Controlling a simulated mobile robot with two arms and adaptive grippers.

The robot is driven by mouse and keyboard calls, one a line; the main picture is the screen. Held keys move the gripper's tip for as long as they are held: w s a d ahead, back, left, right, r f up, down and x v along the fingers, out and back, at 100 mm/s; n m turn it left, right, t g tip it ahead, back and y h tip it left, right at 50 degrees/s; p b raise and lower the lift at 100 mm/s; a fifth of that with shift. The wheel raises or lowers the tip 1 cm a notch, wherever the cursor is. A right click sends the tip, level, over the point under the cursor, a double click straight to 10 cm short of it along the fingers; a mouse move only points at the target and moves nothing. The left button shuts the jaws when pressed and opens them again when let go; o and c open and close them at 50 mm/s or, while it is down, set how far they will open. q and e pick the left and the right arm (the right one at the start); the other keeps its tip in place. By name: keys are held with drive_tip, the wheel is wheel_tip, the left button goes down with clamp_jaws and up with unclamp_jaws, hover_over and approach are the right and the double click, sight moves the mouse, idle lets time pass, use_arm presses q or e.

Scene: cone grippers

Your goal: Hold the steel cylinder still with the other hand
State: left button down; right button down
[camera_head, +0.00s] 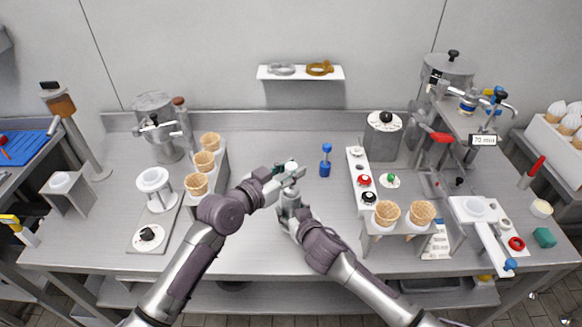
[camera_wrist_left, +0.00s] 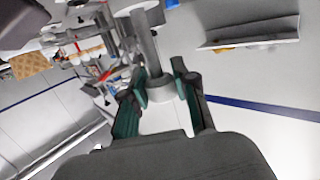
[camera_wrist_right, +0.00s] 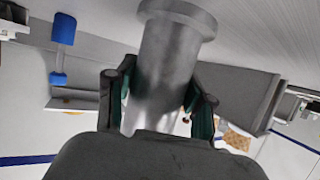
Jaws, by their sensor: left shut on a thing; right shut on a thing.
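The steel cylinder (camera_head: 290,196) is near the middle of the bench, upright or nearly so. My right gripper (camera_wrist_right: 160,105) is shut on its smooth grey body (camera_wrist_right: 172,55); a wider flange shows at one end. My left gripper (camera_wrist_left: 155,92) is just above and is shut on the collared end of a grey steel rod (camera_wrist_left: 147,50). A pale round knob (camera_head: 291,167) shows at its fingertips in the head view. The rod runs from my left fingers towards a wider pale part. Whether the rod enters the cylinder is hard to tell.
A blue-handled tool (camera_head: 325,160) stands just right of my grippers. A cone rack (camera_head: 207,160) is to the left; another rack (camera_head: 363,187) with cones is to the right. A wall shelf (camera_head: 300,73) holds two rings. Bare bench lies behind my grippers.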

sight(291, 188)
use_arm(q)
drive_tip(key=shift+f, duration=2.35)
drive_tip(key=c, duration=0.8)
unclamp_jaws()
drive_tip(key=v, duration=1.2)
drive_tip(key=shift+f, duration=0.1)
use_arm(e)
unclamp_jaws()
drive_tip(key=shift+s, duration=0.1)
